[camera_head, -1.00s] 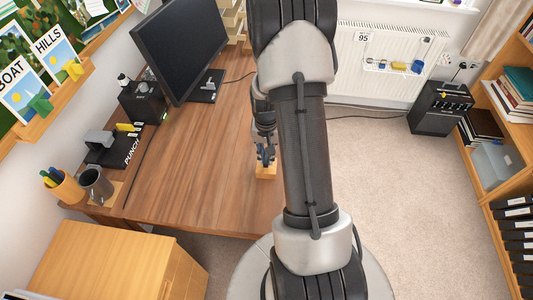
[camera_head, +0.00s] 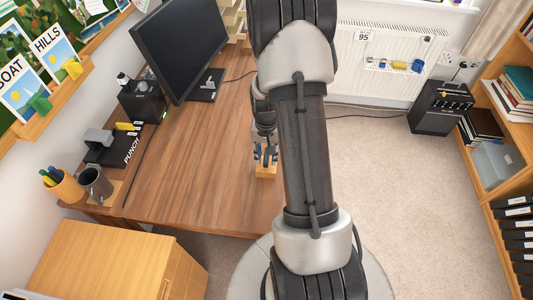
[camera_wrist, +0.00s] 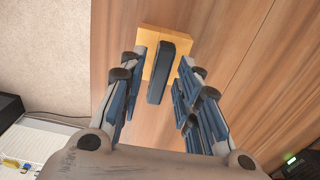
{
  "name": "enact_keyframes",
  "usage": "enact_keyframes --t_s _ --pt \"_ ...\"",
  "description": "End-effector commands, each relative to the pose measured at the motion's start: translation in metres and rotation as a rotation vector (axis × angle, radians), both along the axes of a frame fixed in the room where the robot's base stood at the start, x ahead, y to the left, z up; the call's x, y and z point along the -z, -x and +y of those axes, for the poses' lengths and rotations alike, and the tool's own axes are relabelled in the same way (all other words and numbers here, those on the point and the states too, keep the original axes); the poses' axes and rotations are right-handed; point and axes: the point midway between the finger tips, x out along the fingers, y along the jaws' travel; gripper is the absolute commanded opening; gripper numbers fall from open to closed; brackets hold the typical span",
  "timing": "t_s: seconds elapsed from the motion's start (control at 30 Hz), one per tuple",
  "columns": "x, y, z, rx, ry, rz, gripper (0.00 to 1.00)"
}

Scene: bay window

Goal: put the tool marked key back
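My gripper (camera_head: 265,158) is over the right front part of the desk, pointing down. In the wrist view its two blue-padded fingers (camera_wrist: 152,88) are spread wide, with a gap on each side of a dark, bar-shaped piece (camera_wrist: 161,72). This piece appears to stand on or in a light wooden block (camera_wrist: 150,40) on the desk. The block also shows below the gripper in the head view (camera_head: 266,172). No marking reading key is legible, so I cannot tell whether the dark piece is that tool.
On the desk (camera_head: 200,180) are a monitor (camera_head: 180,45), a black box (camera_head: 140,103), a holder marked PUNCH (camera_head: 108,152), a mug (camera_head: 96,182) and a pen cup (camera_head: 62,185). The middle of the desk is clear. A radiator with a rack (camera_head: 395,65) and a black unit (camera_head: 440,107) stand beyond.

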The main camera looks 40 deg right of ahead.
Motion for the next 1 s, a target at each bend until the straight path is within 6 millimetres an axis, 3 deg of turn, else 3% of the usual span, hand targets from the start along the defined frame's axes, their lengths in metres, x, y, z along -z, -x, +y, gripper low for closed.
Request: enact_keyframes --t_s 0.47,1.0 --pt "-0.007 -0.001 0.000 0.000 0.001 -0.002 0.38" --pt "-0.107 0.000 0.001 0.000 0.001 -0.002 0.38"
